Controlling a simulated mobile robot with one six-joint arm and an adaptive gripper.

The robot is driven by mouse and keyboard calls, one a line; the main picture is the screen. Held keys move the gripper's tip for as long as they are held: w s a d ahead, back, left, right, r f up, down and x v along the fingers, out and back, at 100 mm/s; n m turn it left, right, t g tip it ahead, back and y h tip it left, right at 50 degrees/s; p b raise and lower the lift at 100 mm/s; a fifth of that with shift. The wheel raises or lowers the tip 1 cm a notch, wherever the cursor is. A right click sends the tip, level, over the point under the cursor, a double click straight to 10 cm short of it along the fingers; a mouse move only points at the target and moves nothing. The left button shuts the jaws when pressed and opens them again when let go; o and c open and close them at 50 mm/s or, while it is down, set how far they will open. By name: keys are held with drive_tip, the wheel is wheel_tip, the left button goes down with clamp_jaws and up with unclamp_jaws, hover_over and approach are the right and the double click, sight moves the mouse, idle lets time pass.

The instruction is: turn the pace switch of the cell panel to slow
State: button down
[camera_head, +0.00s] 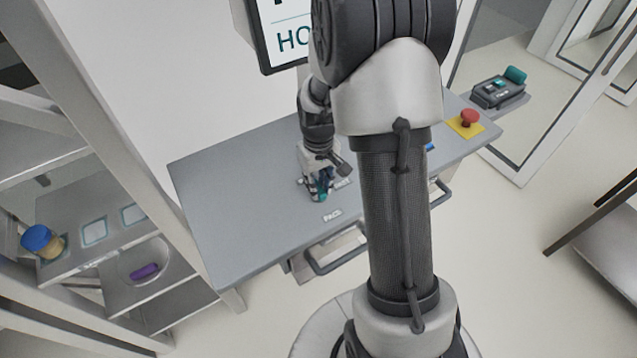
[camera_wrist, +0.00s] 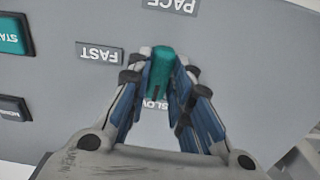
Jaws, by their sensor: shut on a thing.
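The pace switch is a teal knob (camera_wrist: 161,68) on the grey cell panel (camera_wrist: 240,45). In the wrist view it stands between my two fingertips, and my gripper (camera_wrist: 162,85) is shut on it. A dark mark shows on the knob's lower end, which lies over the SLOW label (camera_wrist: 154,104), partly covered by the knob and fingers. The FAST label (camera_wrist: 99,53) is clear to the left, and the PACE label (camera_wrist: 172,5) is at the top edge. In the head view my gripper (camera_head: 319,190) is down at the panel, just above the PACE label (camera_head: 332,215).
A teal button (camera_wrist: 12,34) and a dark button (camera_wrist: 14,108) are on the panel at left. In the head view a red stop button (camera_head: 468,117) on a yellow plate and a dark device (camera_head: 497,92) are at right. A shelf with a blue-lidded jar (camera_head: 42,241) stands left.

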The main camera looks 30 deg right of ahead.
drive_tip(key=shift+n, duration=0.4)
drive_tip(key=c, duration=1.4)
unclamp_jaws()
drive_tip(key=shift+c, duration=0.2)
wheel_tip(320, 180, up, 12)
